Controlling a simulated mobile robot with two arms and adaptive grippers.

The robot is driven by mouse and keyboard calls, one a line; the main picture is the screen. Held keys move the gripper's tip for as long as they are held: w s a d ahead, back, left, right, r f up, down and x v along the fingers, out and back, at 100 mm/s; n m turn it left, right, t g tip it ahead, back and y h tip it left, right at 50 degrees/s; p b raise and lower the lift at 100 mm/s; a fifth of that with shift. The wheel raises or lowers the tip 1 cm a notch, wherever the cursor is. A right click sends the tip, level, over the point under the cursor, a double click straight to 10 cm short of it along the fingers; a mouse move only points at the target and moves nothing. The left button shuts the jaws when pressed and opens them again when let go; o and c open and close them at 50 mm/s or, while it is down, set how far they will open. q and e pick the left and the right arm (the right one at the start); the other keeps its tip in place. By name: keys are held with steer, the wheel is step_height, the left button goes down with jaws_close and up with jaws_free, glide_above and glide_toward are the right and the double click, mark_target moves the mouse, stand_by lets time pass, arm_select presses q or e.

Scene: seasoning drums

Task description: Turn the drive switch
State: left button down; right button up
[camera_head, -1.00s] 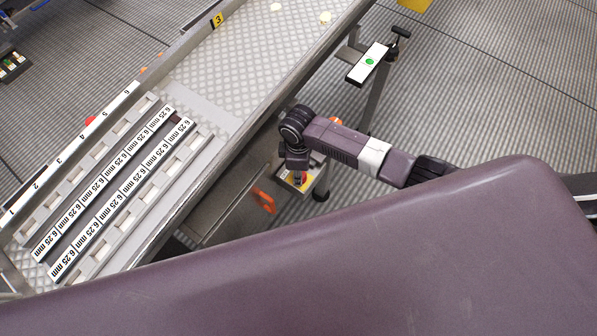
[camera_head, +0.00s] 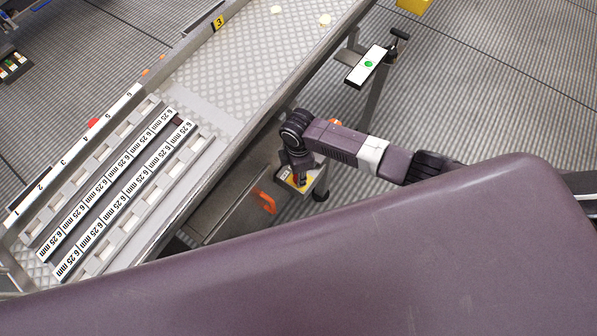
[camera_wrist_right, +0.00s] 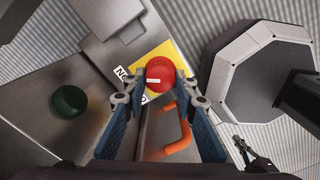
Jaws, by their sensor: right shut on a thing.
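A round red knob (camera_wrist_right: 160,75) with a short white mark, which I take to be the drive switch, sits on a yellow plate (camera_wrist_right: 138,62) in the right wrist view. The plate carries partly hidden black lettering. My right gripper (camera_wrist_right: 159,84) has one fingertip on each side of the knob and is shut on it. The white mark lies roughly level across the knob in this view. In the head view the yellow plate (camera_head: 284,175) shows beside the conveyor, under my right gripper (camera_head: 299,180), and the knob is mostly hidden. My left gripper is not in view.
A green button (camera_wrist_right: 68,101) is on the metal housing left of the gripper. An orange handle (camera_wrist_right: 178,135) lies below the knob, between the fingers. The conveyor bed (camera_head: 260,50) runs alongside my right arm. A white panel with a green dot (camera_head: 367,65) stands farther back.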

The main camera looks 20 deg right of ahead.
steer(key=n, duration=0.3)
steer(key=shift+n, duration=0.4)
steer(key=shift+s+n, duration=0.15)
steer(key=shift+n, duration=1.65)
steer(key=o, duration=1.2)
steer(key=shift+c, duration=0.2)
step_height(320, 180, up, 12)
